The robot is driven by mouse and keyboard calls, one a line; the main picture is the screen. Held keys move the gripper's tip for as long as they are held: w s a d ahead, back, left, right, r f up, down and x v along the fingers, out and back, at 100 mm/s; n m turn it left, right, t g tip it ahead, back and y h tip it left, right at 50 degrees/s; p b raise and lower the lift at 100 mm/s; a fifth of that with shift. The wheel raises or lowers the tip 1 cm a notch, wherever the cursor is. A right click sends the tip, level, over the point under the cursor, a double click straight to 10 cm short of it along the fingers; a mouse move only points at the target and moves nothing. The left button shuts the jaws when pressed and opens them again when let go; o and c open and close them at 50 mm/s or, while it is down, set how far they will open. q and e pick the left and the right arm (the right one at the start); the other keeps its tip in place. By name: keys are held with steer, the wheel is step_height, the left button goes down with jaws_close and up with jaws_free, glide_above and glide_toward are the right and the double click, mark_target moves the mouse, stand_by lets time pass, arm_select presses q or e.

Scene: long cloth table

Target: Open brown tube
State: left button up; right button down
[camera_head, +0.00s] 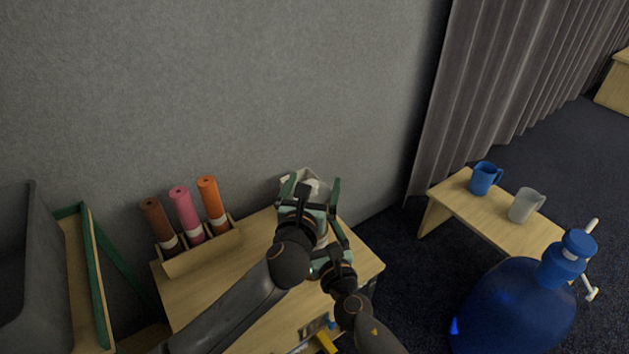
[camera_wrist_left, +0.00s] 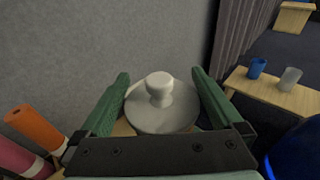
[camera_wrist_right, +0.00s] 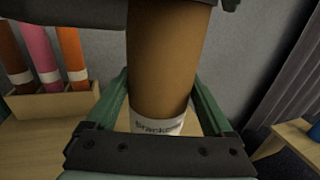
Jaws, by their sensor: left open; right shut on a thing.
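A brown tube (camera_wrist_right: 165,65) with a white printed label (camera_wrist_right: 158,125) stands between the fingers of my right gripper (camera_wrist_right: 158,80), which is shut on it. Its white round lid with a knob (camera_wrist_left: 159,88) shows in the left wrist view. My left gripper (camera_wrist_left: 160,76) is open, with one finger on each side of the lid and gaps between. In the head view the left gripper (camera_head: 310,184) is above the right one, and the arms hide most of the tube and part of the white lid.
A wooden rack (camera_head: 204,252) on the small table (camera_head: 255,285) holds a red-brown tube (camera_head: 158,220), a pink tube (camera_head: 186,213) and an orange tube (camera_head: 212,203). The grey wall is close behind. A bench (camera_head: 492,222) with two mugs and a big blue bottle (camera_head: 515,310) stand right.

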arm_select(q)
steer(key=shift+w+d, duration=0.15)
steer(key=shift+w, duration=0.45)
steer(key=shift+c, duration=0.2)
steer(key=c, duration=1.2)
steer(key=shift+o, duration=0.2)
steer(key=shift+r, duration=1.05)
